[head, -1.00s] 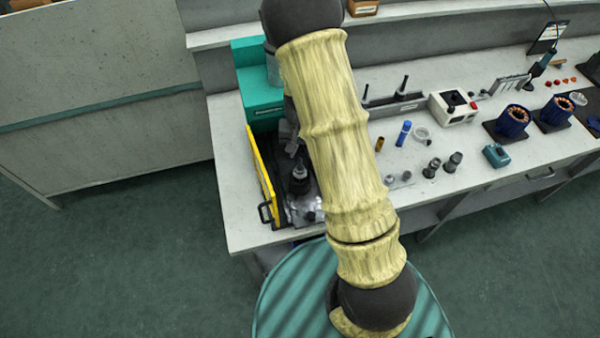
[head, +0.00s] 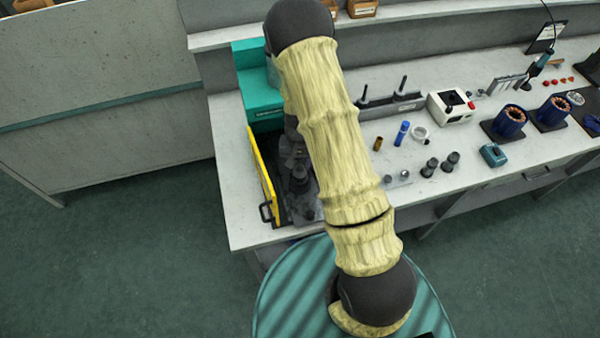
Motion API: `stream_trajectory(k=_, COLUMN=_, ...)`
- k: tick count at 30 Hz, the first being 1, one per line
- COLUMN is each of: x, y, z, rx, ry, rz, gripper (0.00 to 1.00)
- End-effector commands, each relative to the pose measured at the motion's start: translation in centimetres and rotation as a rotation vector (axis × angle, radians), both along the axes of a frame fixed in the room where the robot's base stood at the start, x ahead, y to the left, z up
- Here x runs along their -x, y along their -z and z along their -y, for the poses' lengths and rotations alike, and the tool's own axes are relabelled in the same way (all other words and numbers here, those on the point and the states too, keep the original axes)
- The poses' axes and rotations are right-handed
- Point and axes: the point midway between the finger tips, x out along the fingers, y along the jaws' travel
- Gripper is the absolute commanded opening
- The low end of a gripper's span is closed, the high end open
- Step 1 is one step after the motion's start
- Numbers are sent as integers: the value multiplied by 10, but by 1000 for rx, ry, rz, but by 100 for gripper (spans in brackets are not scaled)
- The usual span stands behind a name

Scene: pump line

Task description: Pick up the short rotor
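I cannot tell for certain which piece is the short rotor. Two small dark stepped cylinders stand upright side by side on the bench, the left one (head: 430,167) and the right one (head: 450,161). Two dark upright shafts, the left one (head: 363,94) and the right one (head: 402,86), stand in a low dark holder further back. My gripper cannot be made out; my arm in its yellowish sleeve crosses the middle of the view and hides part of the bench.
A yellow-edged machine (head: 262,178) with dark parts stands at the bench's left end, before a green box (head: 262,98). A blue bottle (head: 402,133), white ring (head: 419,133), white control box (head: 452,106), teal block (head: 493,155) and blue stators (head: 511,121) stand further right.

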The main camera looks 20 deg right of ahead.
Motion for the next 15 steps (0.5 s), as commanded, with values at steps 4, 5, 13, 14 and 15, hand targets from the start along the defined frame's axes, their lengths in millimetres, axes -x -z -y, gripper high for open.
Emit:
stream_trajectory(k=4, x=0, y=0, z=1, rx=0, ry=2, rz=0, gripper=36)
stream_trajectory(k=5, x=0, y=0, z=1, rx=0, ry=2, rz=0, gripper=36)
stream_trajectory(k=13, x=0, y=0, z=1, rx=0, ry=2, rz=0, gripper=36)
stream_trajectory(k=14, x=0, y=0, z=1, rx=0, ry=2, rz=0, gripper=36)
stream_trajectory(k=15, x=0, y=0, z=1, rx=0, ry=2, rz=0, gripper=28)
